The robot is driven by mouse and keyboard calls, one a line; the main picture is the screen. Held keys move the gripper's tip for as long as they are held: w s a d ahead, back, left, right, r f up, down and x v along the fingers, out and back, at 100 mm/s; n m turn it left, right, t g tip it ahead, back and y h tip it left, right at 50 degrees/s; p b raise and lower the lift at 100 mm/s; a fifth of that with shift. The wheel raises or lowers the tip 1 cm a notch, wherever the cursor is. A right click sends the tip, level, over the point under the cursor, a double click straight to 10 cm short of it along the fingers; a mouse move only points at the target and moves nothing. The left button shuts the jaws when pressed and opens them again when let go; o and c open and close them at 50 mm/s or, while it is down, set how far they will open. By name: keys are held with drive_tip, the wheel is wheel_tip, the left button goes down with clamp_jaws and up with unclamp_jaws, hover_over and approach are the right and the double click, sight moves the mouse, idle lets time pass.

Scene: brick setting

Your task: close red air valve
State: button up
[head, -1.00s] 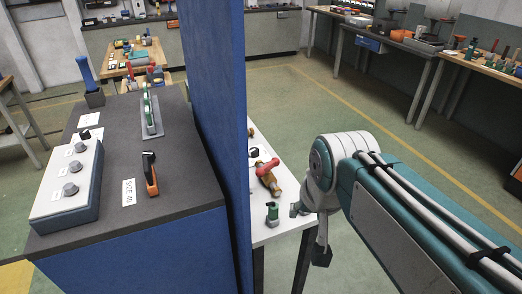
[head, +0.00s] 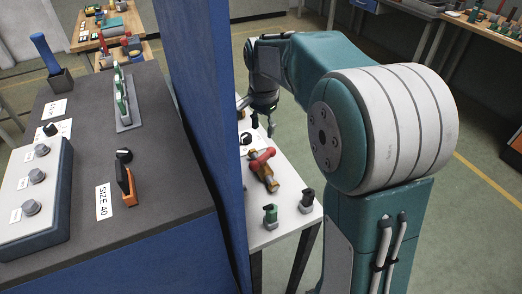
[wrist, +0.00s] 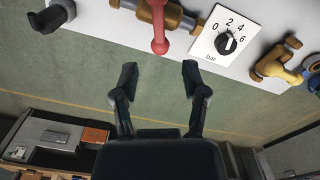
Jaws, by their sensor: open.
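The red air valve (head: 262,159) has a red handle on a brass body and sits on the white table behind the blue partition. In the wrist view its red handle (wrist: 159,28) points down from the top edge, roughly in line with the gap between my fingers. Its body is partly cut off there. My gripper (wrist: 159,78) is open and empty, with its two dark fingers apart and short of the handle. In the head view my gripper (head: 262,122) hangs over the far part of the white table, beyond the valve.
A pressure dial (wrist: 229,36) lies beside the red valve, with a yellow-handled valve (wrist: 282,63) farther right. A green-topped fitting (head: 270,214) and a black-topped fitting (head: 307,198) stand at the table's near end. The blue partition (head: 205,110) rises close along the table's left side.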

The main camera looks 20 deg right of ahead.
sight(263, 155)
wheel_tip(263, 155, down, 11)
drive_tip(key=shift+r, duration=0.2)
idle(0.3)
clamp_jaws()
